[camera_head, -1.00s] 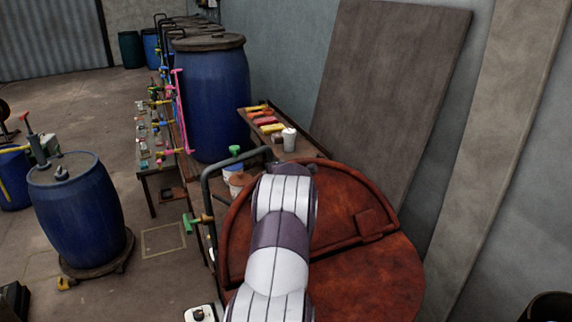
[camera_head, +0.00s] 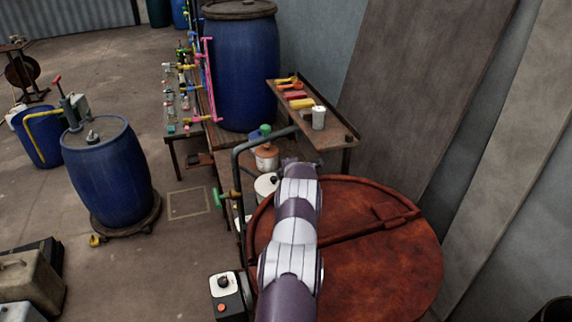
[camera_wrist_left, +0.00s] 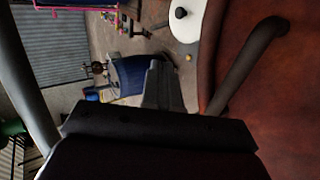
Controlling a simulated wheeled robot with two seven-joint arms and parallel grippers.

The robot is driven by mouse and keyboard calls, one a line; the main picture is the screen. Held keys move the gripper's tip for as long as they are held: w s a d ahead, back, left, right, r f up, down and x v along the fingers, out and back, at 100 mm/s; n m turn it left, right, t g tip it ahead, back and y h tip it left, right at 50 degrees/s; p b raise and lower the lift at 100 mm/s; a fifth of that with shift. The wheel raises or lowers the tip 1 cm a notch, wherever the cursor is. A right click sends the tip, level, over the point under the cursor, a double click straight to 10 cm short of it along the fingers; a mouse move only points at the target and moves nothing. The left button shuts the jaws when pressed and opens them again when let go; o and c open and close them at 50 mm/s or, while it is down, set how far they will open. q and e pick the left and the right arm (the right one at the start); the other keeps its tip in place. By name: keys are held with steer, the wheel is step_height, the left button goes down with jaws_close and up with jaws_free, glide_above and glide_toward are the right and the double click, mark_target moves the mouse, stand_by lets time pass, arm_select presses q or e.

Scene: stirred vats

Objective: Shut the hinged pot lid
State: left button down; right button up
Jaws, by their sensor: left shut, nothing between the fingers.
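The pot (camera_head: 385,265) is large, round and rusty red-brown, at lower right of the head view. Its hinged lid (camera_head: 350,205) is the far half of the top, with a straight edge across the middle; it looks nearly level, but I cannot tell whether it is fully down. My left arm reaches over the pot from the bottom, hiding the lid's left part. Its gripper (camera_head: 298,168) is near the lid's far rim; contact is unclear. In the left wrist view the shut, empty gripper (camera_wrist_left: 163,85) shows beside a red-brown surface. My right gripper is out of view.
A bent dark pipe (camera_head: 237,175) with a green-handled valve stands left of the pot. A bench (camera_head: 345,135) with a white cup stands behind it. Blue drums (camera_head: 105,170) stand left, and a grey panel (camera_head: 420,90) leans on the wall. Floor at left is partly clear.

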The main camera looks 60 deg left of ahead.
arm_select(q)
steer(key=shift+w+f, duration=0.1)
steer(key=shift+f, duration=0.15)
stand_by(0.4)
steer(key=b+v, duration=0.5)
steer(key=v, duration=0.7)
steer(key=shift+d+r, duration=0.15)
steer(key=shift+r, duration=0.1)
steer(key=shift+f, duration=0.1)
